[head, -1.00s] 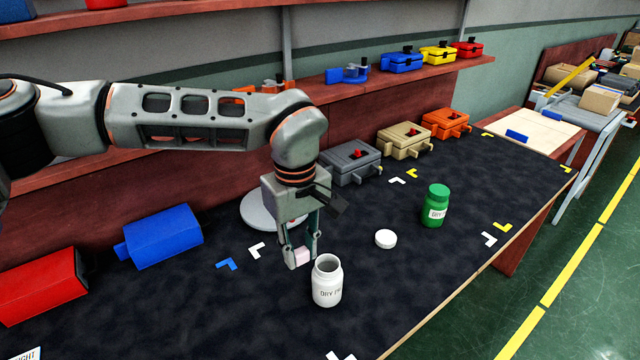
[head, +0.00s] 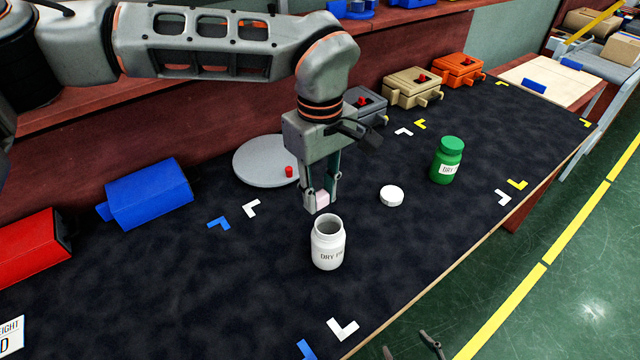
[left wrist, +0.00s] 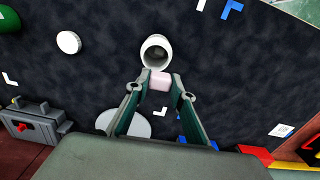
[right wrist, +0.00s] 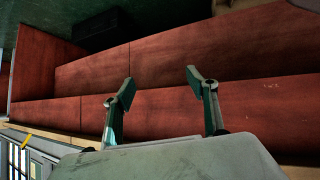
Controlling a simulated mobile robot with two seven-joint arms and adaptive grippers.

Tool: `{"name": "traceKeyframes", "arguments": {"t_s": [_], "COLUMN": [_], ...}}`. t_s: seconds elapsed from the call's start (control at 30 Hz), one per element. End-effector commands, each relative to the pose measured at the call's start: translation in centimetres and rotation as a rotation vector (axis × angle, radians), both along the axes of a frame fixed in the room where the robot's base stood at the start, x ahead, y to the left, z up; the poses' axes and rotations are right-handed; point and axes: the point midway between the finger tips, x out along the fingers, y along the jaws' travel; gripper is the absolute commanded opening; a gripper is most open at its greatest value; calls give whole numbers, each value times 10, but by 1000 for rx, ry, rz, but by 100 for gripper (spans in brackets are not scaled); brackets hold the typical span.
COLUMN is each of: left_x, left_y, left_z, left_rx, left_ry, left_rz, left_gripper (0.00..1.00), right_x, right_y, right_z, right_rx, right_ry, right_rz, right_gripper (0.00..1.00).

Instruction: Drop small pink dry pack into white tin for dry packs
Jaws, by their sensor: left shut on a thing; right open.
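My right gripper (right wrist: 158,80) is open and empty, facing red-brown wooden panels.
A white lid (head: 391,196) lies right of the tin, and a closed green jar (head: 446,163) stands farther right. A grey round plate (head: 262,165) with a small red piece is behind my left gripper. Blue (head: 148,195) and red (head: 28,248) boxes are at left. The surface in front is clear.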

Motion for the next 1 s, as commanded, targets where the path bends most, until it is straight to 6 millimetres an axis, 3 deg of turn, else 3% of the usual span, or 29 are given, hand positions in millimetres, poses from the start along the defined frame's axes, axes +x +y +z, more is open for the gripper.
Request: {"name": "traceKeyframes", "arguments": {"t_s": [0.1,0.37,0.4,0.47,0.83,1.0], "left_x": [0,0,0,0,1,2], "left_y": [0,0,0,0,0,0], "left_z": [-9,-7,-7,-8,-6,13], "left_rx": [-1,0,0,0,0,-1], "left_ry": [1,-3,-3,-3,-3,-6], "left_rz": [0,0,0,0,0,1], "left_gripper": [12,12,31,42,42,42], "right_x": [6,14,15,14,5,6], "right_y": [-3,-5,-5,-5,-2,-2], "right_z": [2,8,8,8,1,2], "right_rx": [-5,-9,-9,-7,-5,-5], "right_ry": [-15,-32,-32,-32,-13,-17], "right_rz": [-3,-5,-5,-5,1,-1], "right_gripper": [58,58,58,58,58,58]}}
